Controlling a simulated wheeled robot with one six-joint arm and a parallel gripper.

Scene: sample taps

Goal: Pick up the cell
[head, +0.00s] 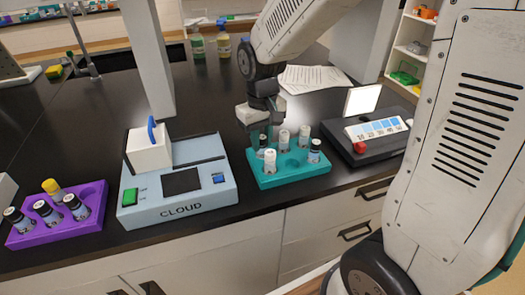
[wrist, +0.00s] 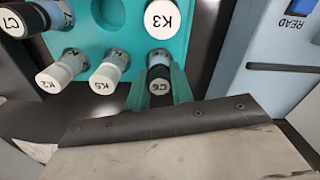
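The teal rack (head: 262,179) holds several small capped vials, and it also shows in the wrist view (wrist: 112,12). A vial marked C6 (wrist: 159,84), with a dark cap, stands in the rack between the two teal-tinted fingers of my gripper (wrist: 160,90). The fingers flank it closely; I cannot tell whether they touch it. White-capped vials K5 (wrist: 105,75), K2 (wrist: 55,75) and K3 (wrist: 162,18) and dark-capped C7 (wrist: 14,22) stand apart from the fingers. In the head view my gripper (head: 264,118) is low over the rack's back left corner.
A purple rack (head: 88,226) with several vials is at far left. A dark device (head: 365,150) stands to the right; papers (head: 313,78) lie behind.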

